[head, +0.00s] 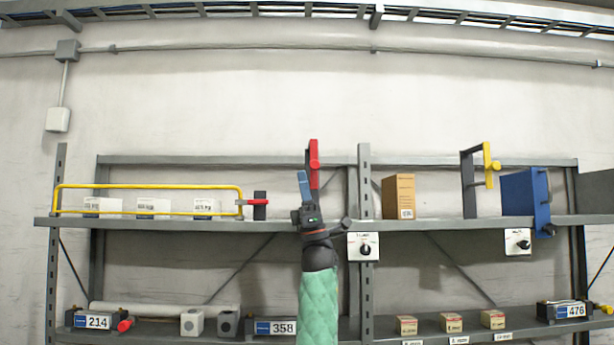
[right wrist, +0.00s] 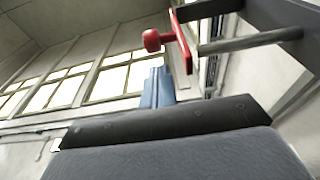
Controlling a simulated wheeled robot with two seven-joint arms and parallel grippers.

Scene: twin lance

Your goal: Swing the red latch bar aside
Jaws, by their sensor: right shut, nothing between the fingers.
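The red latch bar (head: 314,160) stands nearly upright above the upper shelf, near the middle of the head view, with a dark grey bracket partly behind it. In the right wrist view the red bar (right wrist: 181,42) hangs from the grey bracket (right wrist: 222,8), with a round red knob on its left side. My right gripper (head: 302,175) comes up from below, its blue fingers shut and empty, just left of the bar's lower part. In the right wrist view the blue fingertips (right wrist: 157,72) are just below and left of the bar. I cannot tell if they touch it. My left gripper is out of view.
A yellow rail (head: 150,187) with a red-handled end (head: 253,202) guards white boxes on the left. A cardboard box (head: 399,196), a yellow latch bar (head: 488,164) on a grey bracket and a blue bin (head: 522,194) stand right.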

